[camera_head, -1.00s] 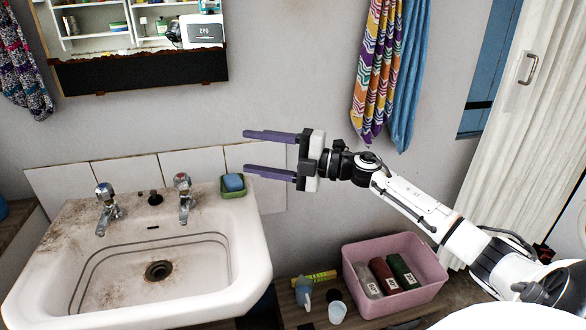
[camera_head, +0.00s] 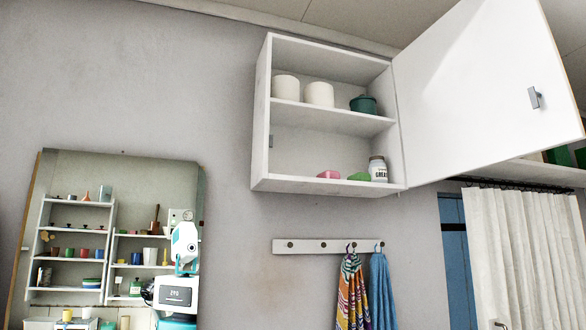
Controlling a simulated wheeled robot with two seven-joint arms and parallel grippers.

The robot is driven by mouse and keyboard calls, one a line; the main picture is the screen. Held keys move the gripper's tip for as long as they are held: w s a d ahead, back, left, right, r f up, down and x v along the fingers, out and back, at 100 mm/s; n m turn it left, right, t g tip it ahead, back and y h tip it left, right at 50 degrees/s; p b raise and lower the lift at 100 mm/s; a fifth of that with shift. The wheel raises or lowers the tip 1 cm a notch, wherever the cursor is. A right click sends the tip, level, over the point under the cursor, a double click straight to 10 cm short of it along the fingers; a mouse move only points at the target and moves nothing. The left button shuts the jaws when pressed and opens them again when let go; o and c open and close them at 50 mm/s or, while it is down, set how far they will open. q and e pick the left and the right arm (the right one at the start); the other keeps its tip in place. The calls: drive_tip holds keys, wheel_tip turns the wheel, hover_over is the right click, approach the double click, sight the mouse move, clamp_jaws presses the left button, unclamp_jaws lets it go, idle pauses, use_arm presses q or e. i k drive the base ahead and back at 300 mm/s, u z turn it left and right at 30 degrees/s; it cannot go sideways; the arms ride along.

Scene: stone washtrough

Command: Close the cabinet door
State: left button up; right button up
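A white wall cabinet (camera_head: 262,130) hangs on the grey wall above the middle of the view. Its door (camera_head: 465,95) is hinged on the cabinet's right side and stands wide open, swung out to the right. A grey handle (camera_head: 534,97) sits near the door's free edge. Two white rolls and a dark green pot stand on the upper shelf. A pink item, a green item and a labelled jar are on the cabinet floor. Neither of my grippers shows in this view.
A hook rail (camera_head: 305,246) with a patterned towel (camera_head: 352,292) and a blue towel (camera_head: 382,290) is below the cabinet. A mirror (camera_head: 130,180) at the left reflects shelves and me. A pale curtain (camera_head: 520,250) hangs at the right, under the open door.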

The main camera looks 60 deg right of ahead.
sight(464, 101)
drive_tip(key=u, duration=1.25)
drive_tip(key=i, duration=0.45)
drive_tip(key=z, duration=3.8)
drive_tip(key=k, duration=0.5)
drive_tip(key=z, duration=1.2)
drive_tip(key=i, duration=0.55)
drive_tip(key=u, duration=0.4)
drive_tip(key=i, duration=1.05)
drive_tip(key=u, duration=0.9)
